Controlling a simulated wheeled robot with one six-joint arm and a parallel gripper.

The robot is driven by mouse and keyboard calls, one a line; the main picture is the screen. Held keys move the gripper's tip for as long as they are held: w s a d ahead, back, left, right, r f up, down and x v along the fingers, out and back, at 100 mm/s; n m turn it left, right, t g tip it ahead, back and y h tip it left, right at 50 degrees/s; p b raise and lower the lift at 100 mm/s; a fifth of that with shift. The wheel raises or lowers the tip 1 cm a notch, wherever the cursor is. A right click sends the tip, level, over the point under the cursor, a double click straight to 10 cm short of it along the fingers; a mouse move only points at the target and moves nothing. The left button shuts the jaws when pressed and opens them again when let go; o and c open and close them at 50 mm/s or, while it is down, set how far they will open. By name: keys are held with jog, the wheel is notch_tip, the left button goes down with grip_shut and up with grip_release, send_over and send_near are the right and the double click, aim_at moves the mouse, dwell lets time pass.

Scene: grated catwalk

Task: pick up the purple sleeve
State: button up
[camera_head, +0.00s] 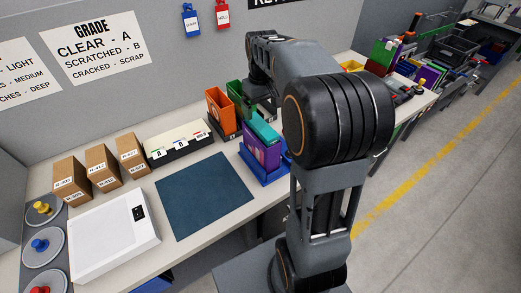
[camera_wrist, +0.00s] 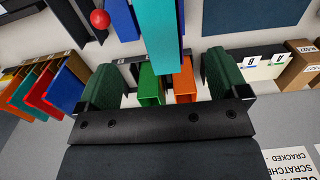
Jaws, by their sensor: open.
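The purple sleeve (camera_head: 262,156) stands upright in a blue holder (camera_head: 267,176) on the bench, with a teal sleeve (camera_head: 263,127) close behind it.
An orange sleeve (camera_head: 220,108) and a green sleeve (camera_head: 239,94) stand behind, close to my gripper. A dark blue mat (camera_head: 204,195) lies clear to the left. Cardboard boxes (camera_head: 103,168), a tabbed card box (camera_head: 180,144) and a white panel (camera_head: 113,232) stand further left.

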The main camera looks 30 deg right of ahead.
aim_at(262, 126)
notch_tip(262, 126, down, 6)
jog(key=shift+f, duration=0.1)
jog(key=shift+w+f+p, duration=0.15)
jog(key=shift+f+p, duration=0.25)
jog(key=shift+f, duration=0.9)
jog(key=shift+w+f+p, duration=0.1)
jog(key=shift+f+p, duration=0.3)
jog(key=shift+f, duration=0.85)
jog(key=c, duration=1.2)
jog(key=shift+r, duration=0.1)
